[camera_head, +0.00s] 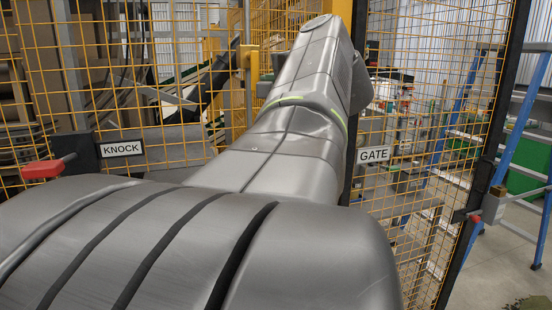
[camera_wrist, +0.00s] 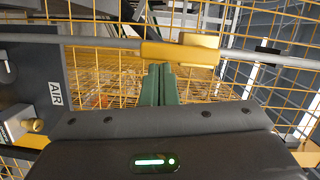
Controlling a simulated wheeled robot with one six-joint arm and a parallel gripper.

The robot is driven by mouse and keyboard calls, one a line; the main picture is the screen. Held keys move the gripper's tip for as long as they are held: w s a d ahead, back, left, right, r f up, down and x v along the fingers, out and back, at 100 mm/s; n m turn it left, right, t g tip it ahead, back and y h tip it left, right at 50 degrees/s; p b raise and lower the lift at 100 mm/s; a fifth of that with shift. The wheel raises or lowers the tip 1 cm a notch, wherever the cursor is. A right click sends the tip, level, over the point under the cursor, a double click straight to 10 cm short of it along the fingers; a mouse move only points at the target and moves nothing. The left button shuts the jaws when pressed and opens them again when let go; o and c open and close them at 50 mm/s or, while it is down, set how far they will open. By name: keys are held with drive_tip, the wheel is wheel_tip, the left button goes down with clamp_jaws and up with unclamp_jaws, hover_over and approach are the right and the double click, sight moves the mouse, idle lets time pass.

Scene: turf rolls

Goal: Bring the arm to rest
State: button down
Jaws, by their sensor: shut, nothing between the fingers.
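My gripper (camera_wrist: 160,84) shows in the wrist view as two green fingers standing side by side, closed together with nothing between them. Its dark body fills the bottom of that view and carries a lit green strip. The fingertips are just below a yellow sleeve on a grey bar (camera_wrist: 100,41); I cannot tell whether they touch it. In the head view my grey arm (camera_head: 290,130) reaches forward and up through the middle, close to the yellow mesh. My gripper cannot be made out there.
A yellow mesh fence (camera_head: 110,60) stands ahead. A "KNOCK" sign (camera_head: 121,149) and a red handle (camera_head: 45,168) are at left. A mesh gate (camera_head: 425,120) with a "GATE" sign (camera_head: 374,155) is at right, near a blue ladder (camera_head: 510,140). An "AIR" panel (camera_wrist: 50,75) is beside the gripper.

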drive_tip(key=s+d+r+n, duration=0.1)
drive_tip(key=s+d, duration=0.3)
drive_tip(key=d, duration=0.4)
drive_tip(key=shift+d+r+b, duration=0.35)
drive_tip(key=shift+r+b, duration=0.1)
drive_tip(key=shift+r, duration=0.3)
drive_tip(key=shift+s, duration=0.15)
drive_tip(key=shift+h, duration=0.3)
